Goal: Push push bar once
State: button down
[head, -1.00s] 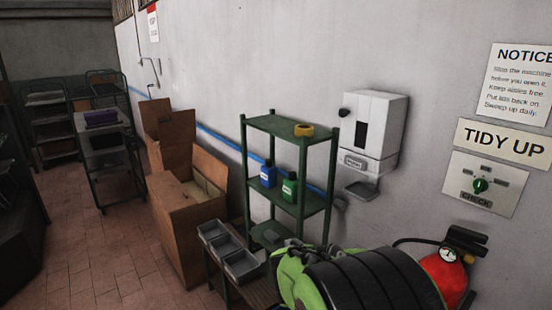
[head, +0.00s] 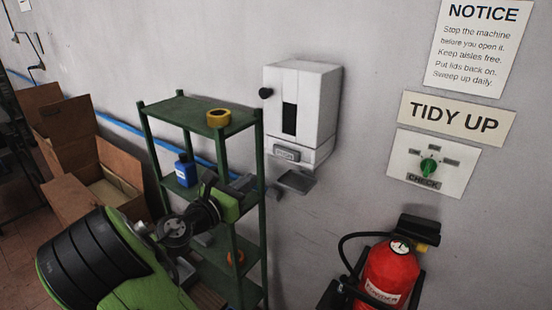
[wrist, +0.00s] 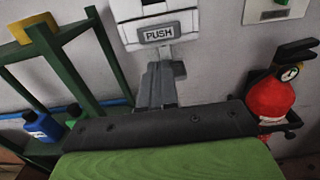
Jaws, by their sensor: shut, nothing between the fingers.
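The push bar (head: 286,154) is a small grey bar marked PUSH at the bottom front of a white wall dispenser (head: 309,90). A small grey drip tray (head: 296,181) sits below it. My gripper (head: 246,184) is shut and empty, left of and a little below the bar in the head view. In the wrist view the push bar (wrist: 158,34) lies straight beyond the grey fingers of my gripper (wrist: 161,68), with a gap seemingly between them. The fingers hide part of the tray in the wrist view.
A green shelf rack (head: 180,107) with yellow tape (head: 218,118) and a blue bottle (head: 186,170) stands left of the dispenser, close behind my arm. A red extinguisher (head: 390,275) hangs at the lower right. A check switch panel (head: 433,165) is on the wall, and cardboard boxes (head: 85,190) stand left.

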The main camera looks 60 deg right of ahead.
aim_at(286, 154)
jog(key=d, duration=0.4)
jog(key=s+d+p, duration=0.1)
jog(key=d, duration=0.4)
jog(key=s+d, duration=0.1)
jog(key=d, duration=0.3)
jog(key=shift+d, duration=0.15)
